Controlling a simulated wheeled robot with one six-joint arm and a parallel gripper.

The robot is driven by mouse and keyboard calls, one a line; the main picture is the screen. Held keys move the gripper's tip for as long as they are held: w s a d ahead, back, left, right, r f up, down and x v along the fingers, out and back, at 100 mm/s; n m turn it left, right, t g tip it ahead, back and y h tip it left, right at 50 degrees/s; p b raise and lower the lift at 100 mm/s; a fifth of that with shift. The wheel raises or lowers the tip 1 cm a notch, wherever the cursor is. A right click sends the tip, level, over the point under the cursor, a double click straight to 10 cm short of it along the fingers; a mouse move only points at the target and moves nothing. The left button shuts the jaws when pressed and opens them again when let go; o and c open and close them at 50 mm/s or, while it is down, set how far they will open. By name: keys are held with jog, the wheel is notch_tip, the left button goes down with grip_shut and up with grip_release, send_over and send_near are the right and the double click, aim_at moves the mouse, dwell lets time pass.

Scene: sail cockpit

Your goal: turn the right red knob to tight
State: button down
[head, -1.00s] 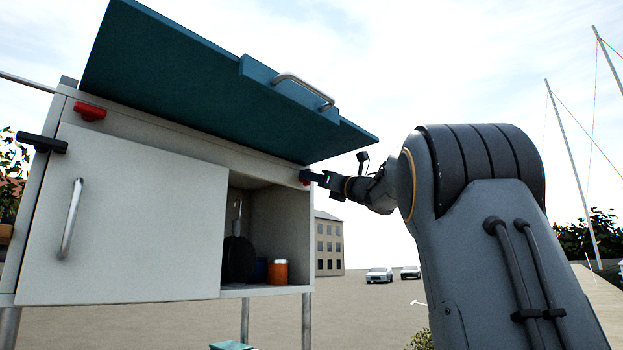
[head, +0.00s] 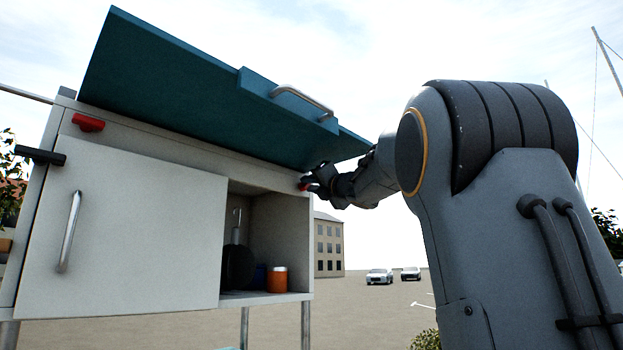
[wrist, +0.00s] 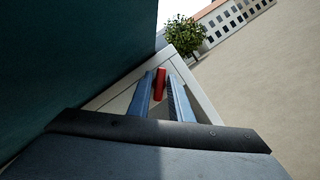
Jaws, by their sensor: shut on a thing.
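The right red knob (head: 303,187) is on the upper right corner of the white cabinet front, mostly covered by my gripper in the head view. My gripper (head: 312,184) reaches it from the right and is shut on it. In the wrist view the red knob (wrist: 160,79) sits between the two finger tips of my gripper (wrist: 161,88). The other red knob (head: 88,123) is at the cabinet's upper left, apart from my arm.
The teal lid (head: 215,95) with a metal handle is raised close above my gripper. The cabinet's sliding door (head: 125,220) covers its left part. An orange container (head: 277,279) and a dark pan (head: 238,266) stand in the open right compartment. Open ground lies to the right.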

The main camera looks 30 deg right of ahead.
jog(key=shift+r+m+h+p, duration=0.1)
jog(key=shift+m+h+p, duration=0.2)
jog(key=shift+m+p, duration=0.75)
jog(key=shift+m+g, duration=0.25)
jog(key=shift+g, duration=0.05)
jog(key=c, duration=1.8)
grip_release()
jog(key=b+v, duration=0.3)
jog(key=v, duration=0.4)
jog(key=shift+s+f, duration=0.2)
jog(key=shift+s, duration=0.2)
